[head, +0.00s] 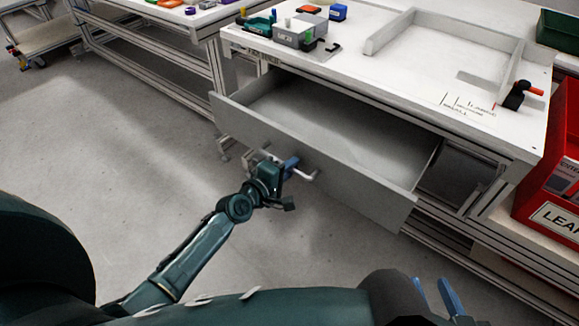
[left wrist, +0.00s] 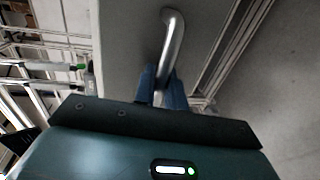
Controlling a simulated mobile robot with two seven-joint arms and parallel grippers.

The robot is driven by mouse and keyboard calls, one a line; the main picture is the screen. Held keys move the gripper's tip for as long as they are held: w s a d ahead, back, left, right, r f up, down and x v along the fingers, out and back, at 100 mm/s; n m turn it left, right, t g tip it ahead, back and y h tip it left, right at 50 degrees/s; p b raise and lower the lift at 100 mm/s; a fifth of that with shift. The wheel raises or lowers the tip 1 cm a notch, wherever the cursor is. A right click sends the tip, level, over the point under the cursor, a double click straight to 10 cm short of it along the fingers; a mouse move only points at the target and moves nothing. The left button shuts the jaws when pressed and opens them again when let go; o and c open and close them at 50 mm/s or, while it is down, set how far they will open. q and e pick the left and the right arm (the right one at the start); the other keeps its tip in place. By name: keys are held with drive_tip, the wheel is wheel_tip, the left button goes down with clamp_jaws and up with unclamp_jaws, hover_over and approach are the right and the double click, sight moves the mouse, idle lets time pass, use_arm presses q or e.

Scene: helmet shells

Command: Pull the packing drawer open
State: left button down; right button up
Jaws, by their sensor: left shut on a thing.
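The packing drawer (head: 365,192) is a grey, wide drawer under the white-topped bench, pulled well out, and the part of its inside in view looks empty. Its metal bar handle (head: 307,176) is on the front panel. My left gripper (head: 290,165) is shut on this handle. In the left wrist view the blue fingers (left wrist: 162,88) close around the curved handle (left wrist: 172,38) near the drawer front (left wrist: 125,45). My right gripper (head: 437,298) is at the bottom edge of the head view, its blue fingers apart with nothing between them.
The bench top (head: 400,85) carries a grey box (head: 298,32), small coloured parts, a grey frame (head: 450,40) and a black and red tool (head: 518,95). A red bin (head: 552,185) stands at the right. The floor (head: 120,130) left of the drawer is clear.

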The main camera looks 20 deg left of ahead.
use_arm(q)
drive_tip(key=shift+w, duration=0.1)
use_arm(e)
drive_tip(key=shift+w, duration=0.1)
use_arm(q)
drive_tip(key=c, duration=1.5)
unclamp_jaws()
drive_tip(key=shift+c, duration=0.2)
use_arm(e)
drive_tip(key=shift+w+r, duration=0.15)
use_arm(q)
drive_tip(key=p+v, duration=0.1)
drive_tip(key=v, duration=1.2)
use_arm(e)
drive_tip(key=shift+a+f, duration=0.2)
drive_tip(key=shift+a, duration=0.05)
drive_tip(key=shift+r, duration=0.1)
